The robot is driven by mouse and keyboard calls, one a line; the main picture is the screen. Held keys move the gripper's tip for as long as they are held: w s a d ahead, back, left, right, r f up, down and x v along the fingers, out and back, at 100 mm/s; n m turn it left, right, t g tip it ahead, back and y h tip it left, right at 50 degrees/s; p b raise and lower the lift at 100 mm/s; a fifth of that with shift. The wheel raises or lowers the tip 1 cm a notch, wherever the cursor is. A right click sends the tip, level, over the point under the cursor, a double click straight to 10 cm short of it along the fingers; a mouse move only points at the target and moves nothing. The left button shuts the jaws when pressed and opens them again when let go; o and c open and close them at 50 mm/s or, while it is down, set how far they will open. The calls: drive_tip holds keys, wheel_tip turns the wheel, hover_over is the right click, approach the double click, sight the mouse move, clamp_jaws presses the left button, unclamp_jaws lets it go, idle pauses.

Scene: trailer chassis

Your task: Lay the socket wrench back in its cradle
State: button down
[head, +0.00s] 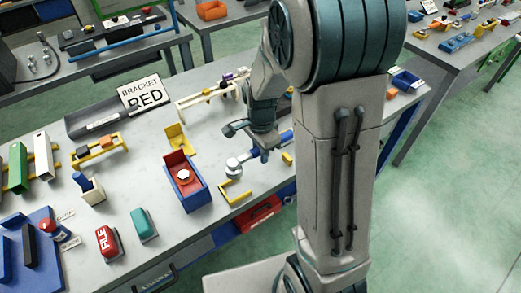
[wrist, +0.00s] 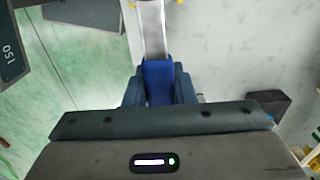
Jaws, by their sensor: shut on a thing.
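The socket wrench has a round silver head (head: 235,167) and a blue handle (head: 284,138). My gripper (head: 264,148) is shut on it above the workbench, with the head pointing left in the head view. In the wrist view, my fingers (wrist: 158,90) sit on either side of the blue grip (wrist: 157,72), and the silver shaft (wrist: 152,28) runs up out of the picture. A yellow bracket (head: 235,196) lies on the bench just below the wrench head, and a small yellow piece (head: 287,158) lies to the right. These may be the cradle; I cannot tell for sure.
A blue bin (head: 197,196) with a red part stands just left of the wrench head. A yellow angle bracket (head: 177,138) and a pale rack (head: 210,98) stand behind.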

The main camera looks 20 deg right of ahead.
sight(261, 177)
drive_tip(key=shift+f+b, duration=3.3)
drive_tip(key=shift+f, duration=1.15)
drive_tip(key=c, duration=0.6)
unclamp_jaws()
drive_tip(key=shift+c, duration=0.2)
drive_tip(key=shift+r, duration=0.1)
drive_tip(key=shift+r+p, duration=3.2)
drive_tip(key=shift+r, duration=0.7)
drive_tip(key=shift+r, duration=0.1)
